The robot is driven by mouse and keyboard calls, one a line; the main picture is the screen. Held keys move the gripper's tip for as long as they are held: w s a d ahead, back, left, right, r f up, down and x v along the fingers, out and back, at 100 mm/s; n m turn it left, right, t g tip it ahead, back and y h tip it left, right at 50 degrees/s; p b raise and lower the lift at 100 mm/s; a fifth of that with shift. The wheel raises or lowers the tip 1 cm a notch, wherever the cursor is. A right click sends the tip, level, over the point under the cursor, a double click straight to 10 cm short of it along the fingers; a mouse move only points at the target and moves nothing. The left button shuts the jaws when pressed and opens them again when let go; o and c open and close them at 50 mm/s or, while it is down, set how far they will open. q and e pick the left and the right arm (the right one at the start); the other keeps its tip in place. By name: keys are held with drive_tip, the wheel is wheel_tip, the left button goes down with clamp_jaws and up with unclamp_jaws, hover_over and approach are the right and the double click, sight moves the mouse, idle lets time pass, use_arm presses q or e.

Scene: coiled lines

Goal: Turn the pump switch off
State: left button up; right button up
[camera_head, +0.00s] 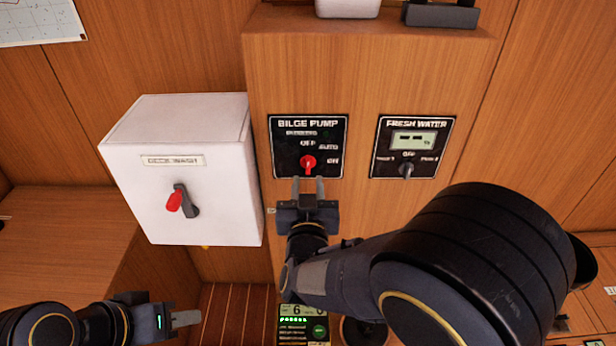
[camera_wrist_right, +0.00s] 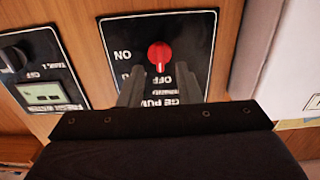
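The bilge pump panel (camera_head: 283,160) is a black plate on the wooden cabinet front, with the words OFF, AUTO and ON around a red knob (camera_head: 308,162). In the right wrist view the panel appears upside down, and the knob (camera_wrist_right: 160,54) lies just beyond the fingertips. I cannot tell for sure which label the knob points to. My right gripper (camera_head: 308,184) is open just below the knob, its two fingers apart with nothing between them; they also show in the right wrist view (camera_wrist_right: 160,84). My left gripper (camera_head: 186,319) is low at the left, away from the panel; its finger gap is not clear.
A white deck wash box (camera_head: 215,137) with a red-tipped lever (camera_head: 175,201) juts out left of the panel. A fresh water panel (camera_head: 434,166) with a small dark knob (camera_head: 406,170) is to the right. Bare wood separates the two panels.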

drive_tip(key=s, duration=0.3)
drive_tip(key=shift+s, duration=0.35)
